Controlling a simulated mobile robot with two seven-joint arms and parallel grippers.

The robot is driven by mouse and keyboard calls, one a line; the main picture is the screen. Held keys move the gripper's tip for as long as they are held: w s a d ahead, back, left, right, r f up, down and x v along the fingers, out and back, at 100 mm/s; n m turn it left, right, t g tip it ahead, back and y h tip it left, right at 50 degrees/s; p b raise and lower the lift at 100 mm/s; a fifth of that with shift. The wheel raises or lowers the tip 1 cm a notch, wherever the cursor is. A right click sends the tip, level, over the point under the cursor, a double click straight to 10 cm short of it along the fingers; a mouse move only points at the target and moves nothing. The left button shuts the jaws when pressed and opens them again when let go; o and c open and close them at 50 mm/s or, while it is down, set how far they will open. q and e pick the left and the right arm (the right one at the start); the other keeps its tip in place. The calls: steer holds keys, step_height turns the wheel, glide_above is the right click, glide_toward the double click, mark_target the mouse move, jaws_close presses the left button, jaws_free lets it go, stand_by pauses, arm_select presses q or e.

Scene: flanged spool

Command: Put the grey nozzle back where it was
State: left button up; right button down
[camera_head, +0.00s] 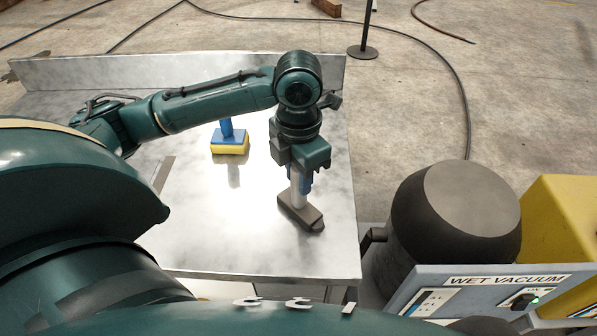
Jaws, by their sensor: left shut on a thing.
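The grey nozzle (301,215) has a wide dark foot and a lighter upright neck. It is at the right part of the metal table (210,245), near its right edge. My left gripper (301,178) points down from above and is shut on the nozzle's neck, where some blue shows. The nozzle is upright; I cannot tell whether its foot touches the table or hangs just above it. My right gripper is not in view.
A blue-handled tool with a yellow pad (230,142) stands on the table left of the nozzle. A machine marked WET VACUUM (505,281) with a dark round drum (455,212) stands right of the table. The table has a raised back edge (180,67). Its front middle is clear.

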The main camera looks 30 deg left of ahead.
arm_select(q)
steer(key=o, duration=1)
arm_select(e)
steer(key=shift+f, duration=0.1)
arm_select(q)
step_height(320, 180, up, 12)
steer(key=shift+r+p, duration=0.15)
steer(key=shift+p, duration=0.95)
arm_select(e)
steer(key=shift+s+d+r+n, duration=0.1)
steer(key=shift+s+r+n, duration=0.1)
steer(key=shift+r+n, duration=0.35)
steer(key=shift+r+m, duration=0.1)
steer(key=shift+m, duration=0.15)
